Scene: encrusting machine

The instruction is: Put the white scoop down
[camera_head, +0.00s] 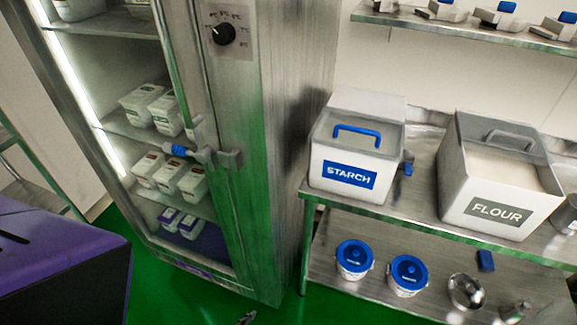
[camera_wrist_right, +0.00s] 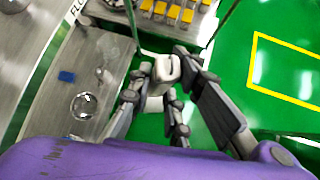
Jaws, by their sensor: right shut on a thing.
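In the right wrist view, my right gripper (camera_wrist_right: 160,88) is shut on the white scoop (camera_wrist_right: 166,72). Only part of the scoop shows between the dark fingers, and they hide the rest. It is held above the green floor, to the right of the steel shelf in that view. I cannot tell whether the scoop touches anything. In the head view neither the scoop nor my right gripper can be made out. A small grey tip at the bottom edge of the head view may be part of my left gripper; its jaws cannot be judged.
A white STARCH bin (camera_head: 357,150) and a FLOUR bin (camera_head: 497,180) stand on the steel rack's upper shelf (camera_head: 425,210). Blue-lidded tubs (camera_head: 408,275) and a metal bowl (camera_head: 466,291) sit on the lower shelf. A steel cabinet (camera_head: 262,120) stands left.

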